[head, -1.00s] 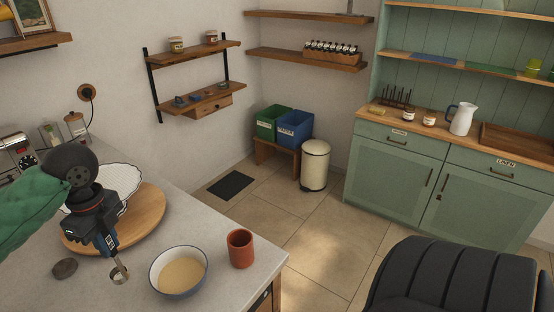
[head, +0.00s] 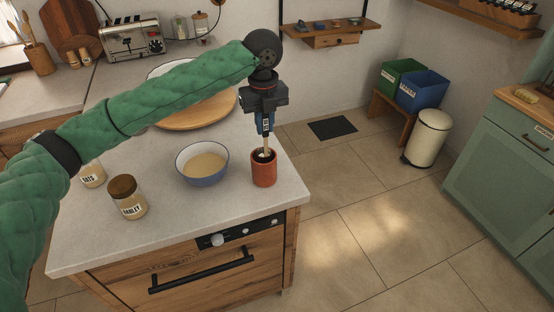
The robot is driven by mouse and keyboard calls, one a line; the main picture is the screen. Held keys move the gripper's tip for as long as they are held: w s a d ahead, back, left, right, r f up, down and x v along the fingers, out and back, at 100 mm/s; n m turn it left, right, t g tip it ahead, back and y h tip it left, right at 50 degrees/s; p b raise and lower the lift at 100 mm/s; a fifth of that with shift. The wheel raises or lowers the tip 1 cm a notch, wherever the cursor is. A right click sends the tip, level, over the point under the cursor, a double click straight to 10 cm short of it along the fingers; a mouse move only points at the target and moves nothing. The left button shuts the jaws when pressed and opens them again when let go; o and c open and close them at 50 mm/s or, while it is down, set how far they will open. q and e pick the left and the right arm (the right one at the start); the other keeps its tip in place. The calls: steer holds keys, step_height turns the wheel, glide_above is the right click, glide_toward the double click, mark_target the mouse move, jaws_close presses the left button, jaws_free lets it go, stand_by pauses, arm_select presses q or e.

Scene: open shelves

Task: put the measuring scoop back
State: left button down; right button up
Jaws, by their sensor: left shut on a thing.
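My left gripper (head: 265,132) points straight down above the terracotta cup (head: 263,170), near the right edge of the counter. It is shut on the measuring scoop (head: 266,143), whose light handle shows just below the jaws. The scoop's lower end is at the cup's mouth and seems to dip inside; the rim hides part of it. I cannot tell whether it touches the cup's bottom. A blue-rimmed bowl (head: 202,164) with pale, beige contents stands left of the cup. My right gripper is not in view.
A barley jar (head: 128,198) and an oats jar (head: 92,174) stand at the counter's left. A round wooden board (head: 196,113) lies behind the bowl, partly under my arm. The counter (head: 190,220) is bare in front of the bowl. Floor lies beyond its right edge.

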mark_target(265, 135)
arm_select(q)
step_height(265, 135, down, 4)
steer(key=shift+r+p, duration=0.1)
steer(key=shift+p, duration=0.45)
steer(key=shift+a+f+p, duration=0.1)
steer(key=shift+f+p, duration=0.55)
steer(key=shift+f, duration=1.3)
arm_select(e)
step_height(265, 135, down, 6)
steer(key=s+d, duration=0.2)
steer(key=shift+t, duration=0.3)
arm_select(q)
steer(key=shift+f, duration=0.1)
steer(key=c, duration=1.4)
jaws_free()
steer(key=shift+o, duration=0.2)
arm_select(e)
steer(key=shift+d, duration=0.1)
arm_select(q)
steer(key=shift+r, duration=0.3)
step_height(265, 135, up, 10)
steer(key=b, duration=0.4)
steer(key=shift+r, duration=0.85)
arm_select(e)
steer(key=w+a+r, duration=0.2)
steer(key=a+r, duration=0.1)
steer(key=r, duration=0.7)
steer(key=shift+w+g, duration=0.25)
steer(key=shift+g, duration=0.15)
